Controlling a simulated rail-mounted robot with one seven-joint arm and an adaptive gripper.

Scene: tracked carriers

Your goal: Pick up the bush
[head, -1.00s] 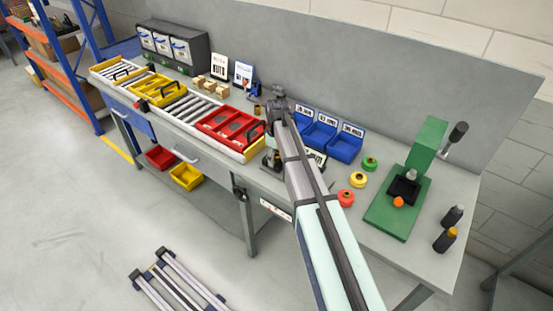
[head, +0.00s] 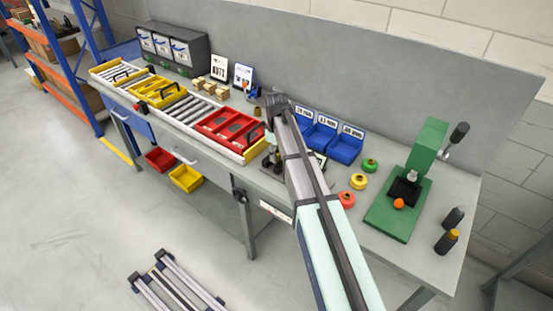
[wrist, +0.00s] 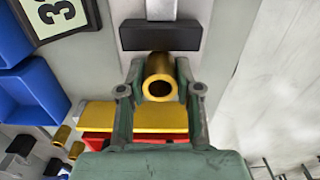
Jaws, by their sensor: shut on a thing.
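A brass, hollow bush (wrist: 160,77) sits between the two fingertips of my gripper (wrist: 160,92) in the wrist view, its round bore facing the camera. The fingers are shut on it. In the head view my gripper (head: 275,104) is above the bench, left of the blue bins; the held bush cannot be made out there. More small brass bushes (wrist: 61,137) show at the lower left of the wrist view.
Blue labelled bins (head: 345,148) stand right of my gripper. A roller conveyor with a red carrier (head: 222,133) is to the left. A dark block (wrist: 160,35) shows just beyond the bush. A green press (head: 415,165) stands at the bench's right.

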